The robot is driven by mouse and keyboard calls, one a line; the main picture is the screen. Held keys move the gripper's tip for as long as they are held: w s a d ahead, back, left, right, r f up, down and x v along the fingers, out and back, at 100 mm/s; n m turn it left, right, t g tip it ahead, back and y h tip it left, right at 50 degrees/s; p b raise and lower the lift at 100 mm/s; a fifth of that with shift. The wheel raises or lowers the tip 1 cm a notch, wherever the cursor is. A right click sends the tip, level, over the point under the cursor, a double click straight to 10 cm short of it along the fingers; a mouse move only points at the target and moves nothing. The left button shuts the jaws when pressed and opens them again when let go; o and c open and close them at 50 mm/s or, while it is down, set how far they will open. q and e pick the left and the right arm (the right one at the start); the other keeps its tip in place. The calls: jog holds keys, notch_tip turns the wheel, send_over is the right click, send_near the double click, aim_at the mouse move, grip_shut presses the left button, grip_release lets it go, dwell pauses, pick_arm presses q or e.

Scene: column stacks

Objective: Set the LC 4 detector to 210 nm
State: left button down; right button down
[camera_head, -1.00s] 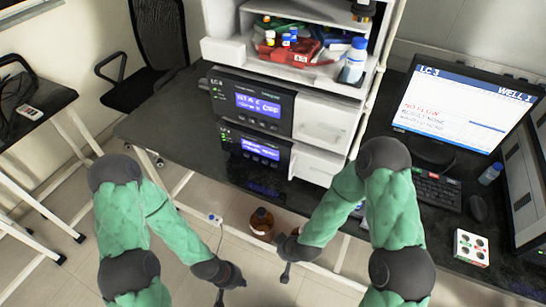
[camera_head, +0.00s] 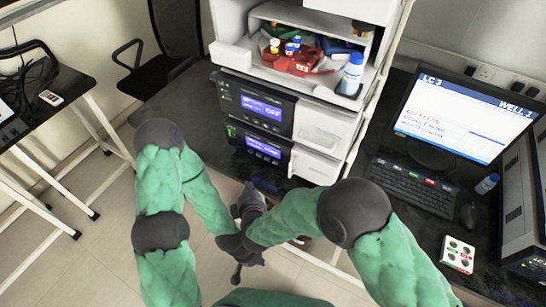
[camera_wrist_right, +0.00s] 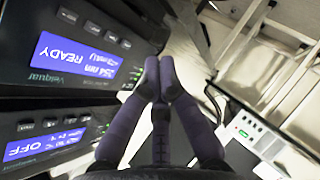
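The detector (camera_head: 258,148) is the lower dark module in the instrument stack. Its blue display (camera_wrist_right: 78,58) in the right wrist view is upside down and appears to read 254 nm and READY. A row of small buttons (camera_wrist_right: 92,28) runs beside the display. My right gripper (camera_head: 247,190) is just below the detector front; the right wrist view shows its fingers (camera_wrist_right: 160,65) together, empty, apart from the panel. My left gripper (camera_head: 238,276) is lower, near the crossed wrists; its fingers are too small to judge. I cannot read an LC 4 label on this stack.
The oven module (camera_head: 252,103) above shows OFF. A monitor (camera_head: 464,118) titled LC-3 stands right, with a keyboard (camera_head: 412,187) before it. My forearms cross closely before the stack.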

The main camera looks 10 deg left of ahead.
aim_at(267, 159)
jog(key=shift+a+r, duration=0.15)
jog(key=shift+r, duration=0.25)
jog(key=w+b, duration=0.1)
jog(key=w, duration=0.1)
jog(key=w+d, duration=0.1)
jog(key=w, duration=0.1)
jog(key=w+d+b, duration=0.1)
jog(key=w, duration=0.1)
jog(key=shift+d+f+b, duration=0.1)
jog(key=shift+b, duration=0.25)
jog(key=shift+w+d, duration=0.25)
jog(key=shift+w, duration=0.3)
jog(key=shift+w+d, duration=0.2)
jog(key=shift+w, duration=0.35)
jog(key=shift+w, duration=0.15)
dwell(0.4)
jog(key=shift+w+d, duration=0.1)
jog(key=shift+w, duration=0.15)
